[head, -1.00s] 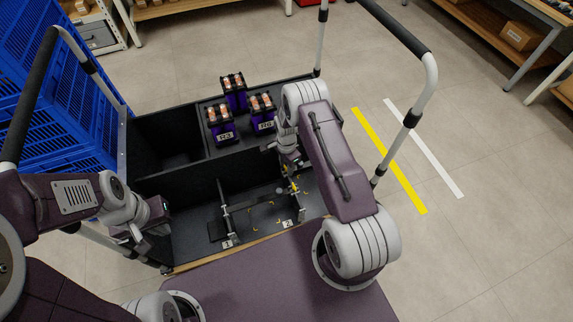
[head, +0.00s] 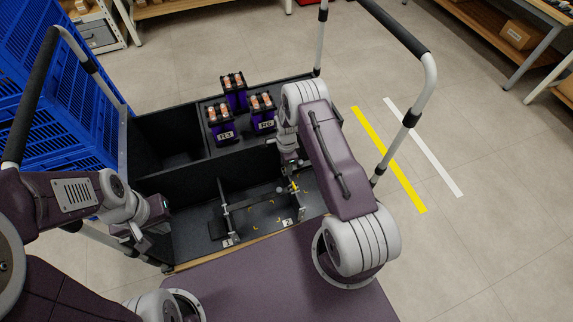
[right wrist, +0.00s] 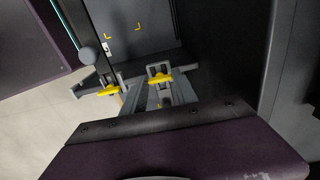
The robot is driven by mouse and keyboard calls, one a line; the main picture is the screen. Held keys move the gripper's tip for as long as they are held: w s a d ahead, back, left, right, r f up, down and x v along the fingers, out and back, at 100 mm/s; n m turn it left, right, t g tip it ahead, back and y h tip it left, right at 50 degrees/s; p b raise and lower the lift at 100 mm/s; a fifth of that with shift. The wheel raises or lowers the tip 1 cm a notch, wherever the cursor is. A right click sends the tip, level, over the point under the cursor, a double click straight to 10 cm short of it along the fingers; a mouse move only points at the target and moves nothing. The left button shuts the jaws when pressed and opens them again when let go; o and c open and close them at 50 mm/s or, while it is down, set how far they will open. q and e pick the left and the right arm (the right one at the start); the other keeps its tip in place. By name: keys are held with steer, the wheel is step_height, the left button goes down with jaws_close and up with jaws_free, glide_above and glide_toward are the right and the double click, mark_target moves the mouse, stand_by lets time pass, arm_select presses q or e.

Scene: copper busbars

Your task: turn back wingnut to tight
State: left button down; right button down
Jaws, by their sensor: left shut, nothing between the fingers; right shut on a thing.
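In the right wrist view, a yellow wingnut (right wrist: 160,78) sits at the tips of my right gripper (right wrist: 168,92), which is shut on it. A second yellow wingnut (right wrist: 110,90) sits on the same grey clamp bar to the left, apart from the fingers. In the head view, my right gripper (head: 292,168) reaches down into the black compartment by the clamp marked 2, where a bit of yellow (head: 294,186) shows; my arm partly hides this spot. My left gripper (head: 158,210) is shut and empty by the left side of the cart.
A grey clamp (head: 226,208) marked 1 stands to the left in the compartment. Several purple blocks with copper tops (head: 221,130) stand on the rear shelf. Cart walls (head: 200,165) and rails (head: 428,90) surround the work space. Blue crates (head: 60,110) stand at the left.

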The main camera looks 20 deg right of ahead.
steer(key=c, duration=1)
jaws_free()
steer(key=shift+o, duration=0.2)
step_height(320, 180, up, 9)
steer(key=p, duration=0.3)
